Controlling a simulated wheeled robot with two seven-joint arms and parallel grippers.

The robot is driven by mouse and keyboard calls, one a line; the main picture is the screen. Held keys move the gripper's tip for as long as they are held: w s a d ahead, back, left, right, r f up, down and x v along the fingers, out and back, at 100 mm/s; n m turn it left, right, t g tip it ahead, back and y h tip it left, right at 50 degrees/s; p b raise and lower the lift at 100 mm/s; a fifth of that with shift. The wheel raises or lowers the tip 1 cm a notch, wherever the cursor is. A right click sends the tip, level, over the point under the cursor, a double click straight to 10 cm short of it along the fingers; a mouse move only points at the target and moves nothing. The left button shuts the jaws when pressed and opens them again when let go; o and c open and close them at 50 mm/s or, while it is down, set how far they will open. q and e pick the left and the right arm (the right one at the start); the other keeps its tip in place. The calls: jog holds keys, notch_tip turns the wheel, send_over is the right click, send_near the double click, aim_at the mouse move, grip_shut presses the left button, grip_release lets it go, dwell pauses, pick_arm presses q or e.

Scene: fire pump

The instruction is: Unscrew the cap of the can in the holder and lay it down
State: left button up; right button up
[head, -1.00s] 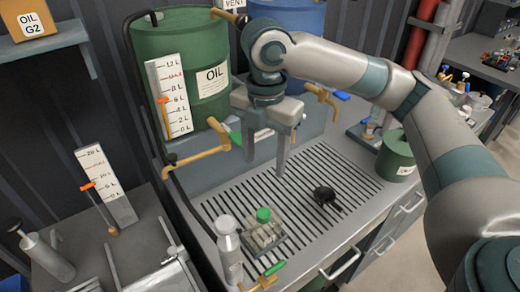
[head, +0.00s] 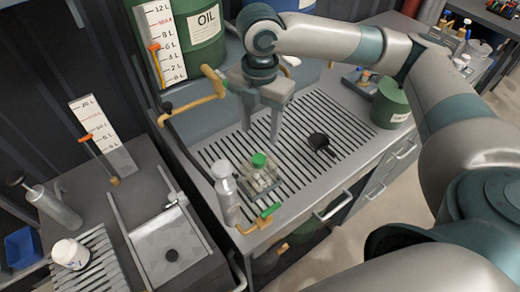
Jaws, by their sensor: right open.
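The can with a green cap (head: 259,160) sits in a pale, see-through holder (head: 262,182) on the slatted grate. The cap is on top of the can, and the can's body is hard to make out inside the holder. My right gripper (head: 261,130) hangs above and behind the cap, pointing down. Its two fingers are apart with nothing between them, and it does not touch the cap. My left gripper is not in view.
A grey bottle (head: 226,193) stands just left of the holder. A brass tap with a green handle (head: 262,217) is at the front edge. A black object (head: 319,143) lies on the grate (head: 300,185) to the right. A green can (head: 391,104) stands further right.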

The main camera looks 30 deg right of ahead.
aim_at(259, 157)
notch_tip(259, 157, down, 10)
jog(key=shift+f+p, duration=0.1)
jog(key=shift+p, duration=0.85)
jog(key=c, duration=1.1)
jog(key=o, duration=0.4)
jog(key=c, duration=0.3)
jog(key=shift+c, duration=0.2)
jog(key=shift+r+n+p, duration=0.2)
jog(key=shift+n+p, duration=0.65)
jog(key=shift+n, duration=0.55)
jog(key=shift+a+f+n+p, duration=0.15)
jog(key=shift+n+p, duration=0.2)
jog(key=shift+n, duration=0.65)
